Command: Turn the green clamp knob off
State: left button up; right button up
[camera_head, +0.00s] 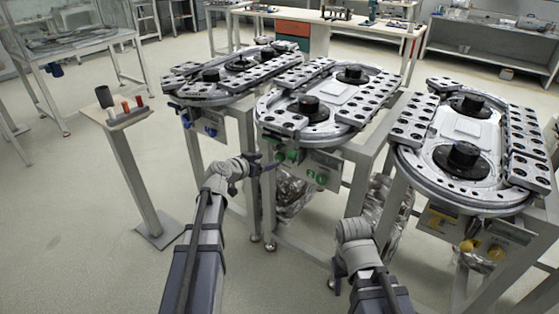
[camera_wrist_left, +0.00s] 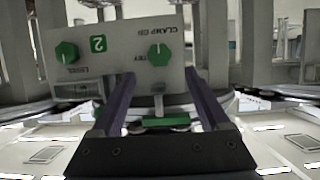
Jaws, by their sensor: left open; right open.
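A light panel (camera_wrist_left: 115,65) with a green number 2 tile fills the upper left wrist view, upside down. The green clamp knob (camera_wrist_left: 159,54), with a pale pointer mark, is on its right part by the clamp lettering. My left gripper (camera_wrist_left: 160,76) is open, its two fingers spread either side of the knob's line; the knob shows just beyond the tips, and contact cannot be told. A second green knob (camera_wrist_left: 67,53) is on the panel's left. In the head view my left gripper (camera_head: 262,161) is beside the middle unit's green knobs (camera_head: 292,156). My right gripper (camera_head: 336,274) is low and apart.
A green bar (camera_wrist_left: 166,122) lies between my left fingers in the wrist view. The middle ring track (camera_head: 290,120) stands above the panel. Other track units are left and right; the right one has yellow knobs (camera_head: 495,252). A small stand (camera_head: 130,115) is left. Floor is clear at left.

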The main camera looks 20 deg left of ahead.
aim_at(278, 158)
pick_arm(q)
jog(key=b+x, duration=0.2)
jog(key=x, duration=0.5)
jog(key=shift+w+d+f+b, duration=0.1)
jog(key=shift+w+f+b, duration=0.15)
jog(key=shift+b, duration=0.15)
jog(key=shift+c, duration=0.4)
grip_shut()
